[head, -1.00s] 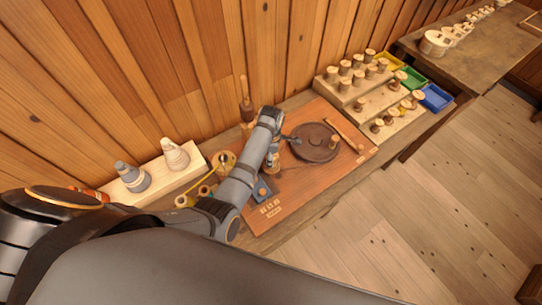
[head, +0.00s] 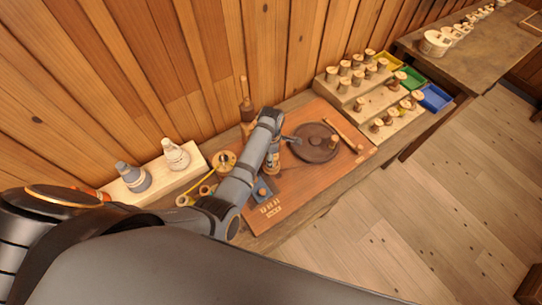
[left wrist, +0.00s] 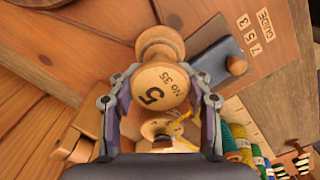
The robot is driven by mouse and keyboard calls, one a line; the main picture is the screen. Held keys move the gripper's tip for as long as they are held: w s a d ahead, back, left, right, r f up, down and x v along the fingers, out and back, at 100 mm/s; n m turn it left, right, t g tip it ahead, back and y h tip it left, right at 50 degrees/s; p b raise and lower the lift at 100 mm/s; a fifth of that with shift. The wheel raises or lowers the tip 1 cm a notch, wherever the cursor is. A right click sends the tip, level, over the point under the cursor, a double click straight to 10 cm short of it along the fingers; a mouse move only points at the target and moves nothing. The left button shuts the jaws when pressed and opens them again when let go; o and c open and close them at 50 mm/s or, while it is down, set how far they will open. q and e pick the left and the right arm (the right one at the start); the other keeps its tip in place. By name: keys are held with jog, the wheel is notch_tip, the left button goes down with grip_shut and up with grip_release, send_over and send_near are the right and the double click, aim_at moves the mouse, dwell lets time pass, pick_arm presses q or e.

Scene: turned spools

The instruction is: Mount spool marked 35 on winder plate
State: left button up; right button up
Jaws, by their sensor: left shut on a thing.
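A turned wooden spool (left wrist: 160,88) sits between the fingers of my left gripper (left wrist: 160,100) in the left wrist view. Its end face reads "No 35" and a large "5". The gripper is shut on it. In the head view my left gripper (head: 272,158) is over the reddish-brown board, left of the dark round winder plate (head: 314,148); the spool is mostly hidden there. The plate has a small wooden knob or peg (head: 333,141) near its right side. Part of a dark round disc (left wrist: 38,3) shows at the wrist view's top left. My right gripper is not in view.
A blue-grey block with a wooden knob (left wrist: 222,62) lies beside the spool, near a "GUIDE 7 5 3" marking. Several spools stand on stepped racks (head: 375,92) at right, by coloured bins (head: 436,98). Two cones (head: 132,178) stand on a pale block at left.

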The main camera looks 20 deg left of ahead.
pick_arm(q)
jog(key=shift+p, duration=0.3)
jog(key=shift+f+b, duration=0.45)
jog(key=shift+f, duration=0.15)
jog(key=o, duration=0.9)
jog(key=shift+o, duration=0.2)
notch_tip(320, 180, up, 3)
jog(key=p, duration=0.3)
jog(key=shift+r, duration=4.05)
